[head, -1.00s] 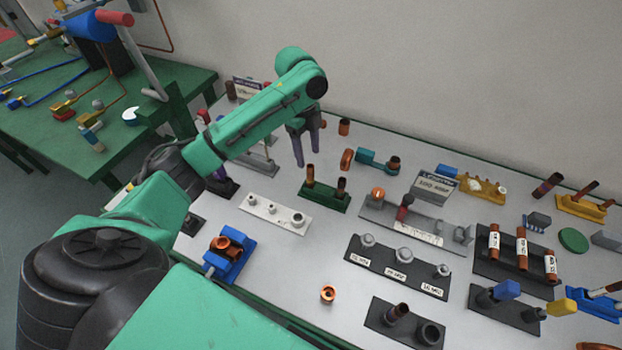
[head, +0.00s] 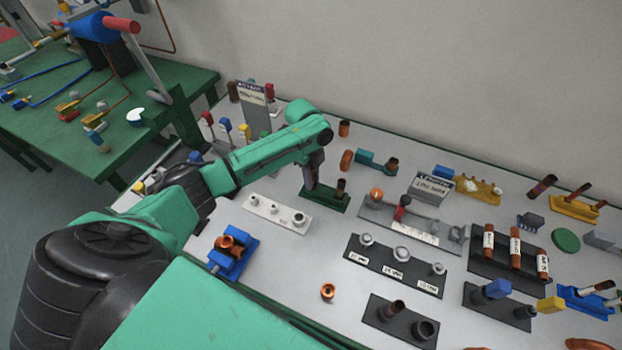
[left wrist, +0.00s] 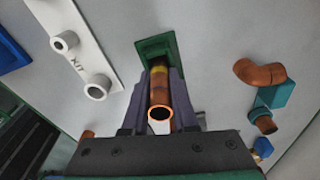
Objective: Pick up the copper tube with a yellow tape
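The copper tube with yellow tape (left wrist: 161,93) stands in a small green holder (left wrist: 146,49), its open end toward the wrist camera. A yellow band shows near its far end. My left gripper (left wrist: 161,82) has its two dark fingers on either side of this tube, very close to its walls. I cannot tell whether they press on it. In the head view my left gripper (head: 312,173) is lowered over the left end of the green holder (head: 330,200) and hides that tube. Another dark copper tube (head: 341,187) stands at the holder's right end. My right gripper is not in view.
A white plate with nozzles (head: 277,214) lies left of the holder. A teal part with copper fittings (head: 372,161) and a grey fixture (head: 410,222) lie to its right. A blue holder with copper fittings (head: 232,255) is nearer.

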